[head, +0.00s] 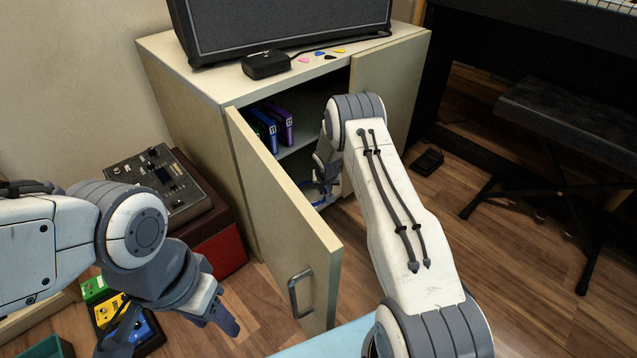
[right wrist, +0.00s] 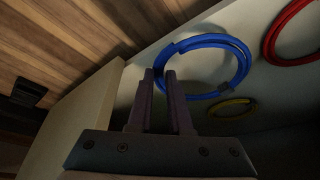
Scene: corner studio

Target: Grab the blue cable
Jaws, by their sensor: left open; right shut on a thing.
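The blue cable (right wrist: 213,40) is a coiled ring on the pale shelf inside the cabinet, in the right wrist view. A small part of the blue cable (head: 305,185) also shows in the head view, beside my right gripper (head: 326,192). In the right wrist view my right gripper (right wrist: 160,76) is shut on the near left side of the coil, its fingertips on either side of it. My left gripper (head: 228,322) is open and empty, low at the left in front of the cabinet door.
A red cable (right wrist: 288,35) and a yellow cable (right wrist: 232,107) lie near the blue one. The cabinet door (head: 285,215) stands open to the left of my right arm. Blue and purple boxes (head: 270,130) stand on the upper shelf. Effect pedals (head: 110,310) are at lower left.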

